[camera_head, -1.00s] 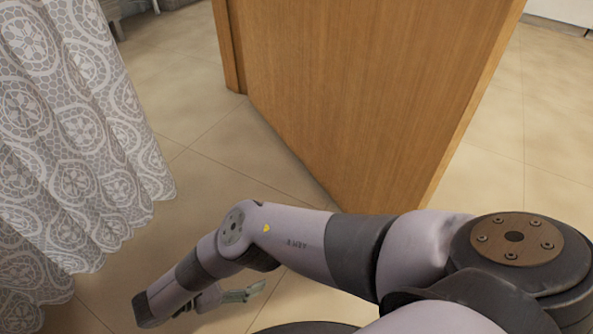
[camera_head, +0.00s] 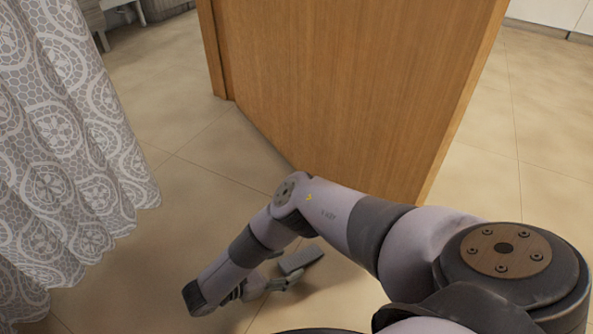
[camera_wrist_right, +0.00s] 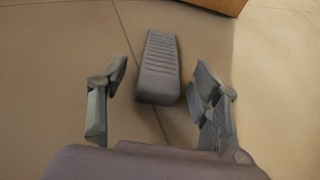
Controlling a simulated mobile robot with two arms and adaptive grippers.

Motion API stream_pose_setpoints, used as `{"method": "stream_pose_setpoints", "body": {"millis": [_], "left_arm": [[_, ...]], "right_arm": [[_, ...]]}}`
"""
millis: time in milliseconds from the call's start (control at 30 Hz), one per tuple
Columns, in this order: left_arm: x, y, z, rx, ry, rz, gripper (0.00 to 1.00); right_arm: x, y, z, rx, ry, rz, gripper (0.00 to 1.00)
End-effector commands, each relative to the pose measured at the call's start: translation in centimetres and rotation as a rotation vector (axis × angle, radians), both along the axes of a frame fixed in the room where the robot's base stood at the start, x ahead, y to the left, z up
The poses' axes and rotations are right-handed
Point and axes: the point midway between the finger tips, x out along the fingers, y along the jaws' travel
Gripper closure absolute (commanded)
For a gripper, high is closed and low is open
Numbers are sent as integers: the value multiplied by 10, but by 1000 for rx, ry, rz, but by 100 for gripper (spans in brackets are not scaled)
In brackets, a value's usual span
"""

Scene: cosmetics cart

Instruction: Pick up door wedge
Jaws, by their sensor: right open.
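The door wedge is a grey ridged block on the floor. In the right wrist view the wedge (camera_wrist_right: 158,68) lies ahead of and partly between the open fingers of my right gripper (camera_wrist_right: 161,80), with gaps on both sides. In the head view the wedge (camera_head: 303,258) shows just past the fingertips of my right gripper (camera_head: 280,272), which is low over the floor and partly hidden by my right forearm. Nothing is held in it. My left gripper is not in view.
A wooden door (camera_head: 350,90) stands just beyond my right arm; its lower edge (camera_wrist_right: 215,4) shows at the top of the wrist view. A patterned grey curtain (camera_head: 75,150) hangs at the left. Tiled floor (camera_head: 200,180) lies open between them.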

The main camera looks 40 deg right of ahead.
Motion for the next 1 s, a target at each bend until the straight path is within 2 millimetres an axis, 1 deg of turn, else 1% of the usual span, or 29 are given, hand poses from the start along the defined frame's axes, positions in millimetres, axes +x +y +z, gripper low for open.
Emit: {"method": "stream_pose_setpoints", "body": {"millis": [233,1000], "left_arm": [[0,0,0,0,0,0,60],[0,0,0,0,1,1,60]], "right_arm": [[0,-1,0,0,0,1,42],[0,-1,0,0,1,1,94]]}}
